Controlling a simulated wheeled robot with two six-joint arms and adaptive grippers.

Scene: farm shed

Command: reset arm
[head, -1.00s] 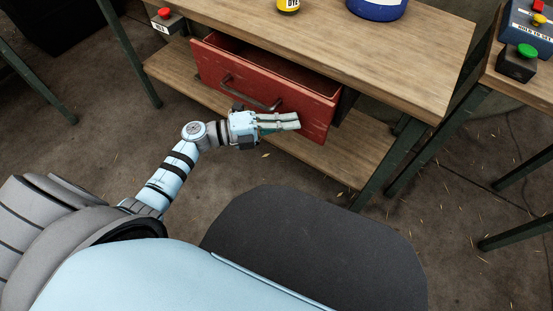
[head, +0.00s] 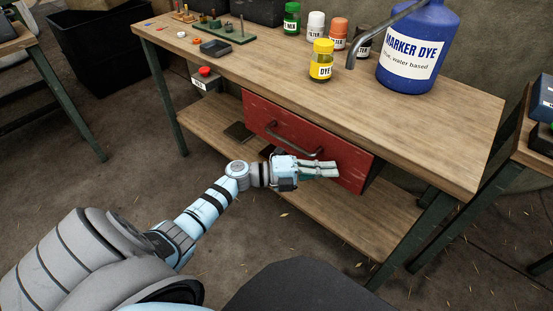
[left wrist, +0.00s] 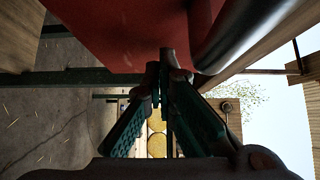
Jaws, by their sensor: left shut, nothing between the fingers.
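My left arm reaches in from the left in the head view. Its gripper (head: 320,170) is shut and empty, in front of the right part of the red drawer (head: 285,117) under the workbench. The drawer has a dark bar handle (head: 290,143), just above and behind the gripper. The drawer's inside is not visible; its front sits under the tabletop edge, shut or nearly so. In the left wrist view the green-padded fingers (left wrist: 165,80) meet at their tips, close to the red drawer front (left wrist: 120,35). I cannot tell whether they touch it. My right gripper is not in view.
The workbench top (head: 400,140) holds a yellow dye bottle (head: 321,62), a large blue marker dye jug (head: 415,50) and several small bottles. A lower shelf (head: 345,215) runs beneath the drawer. A red button box (head: 205,80) is left of the drawer.

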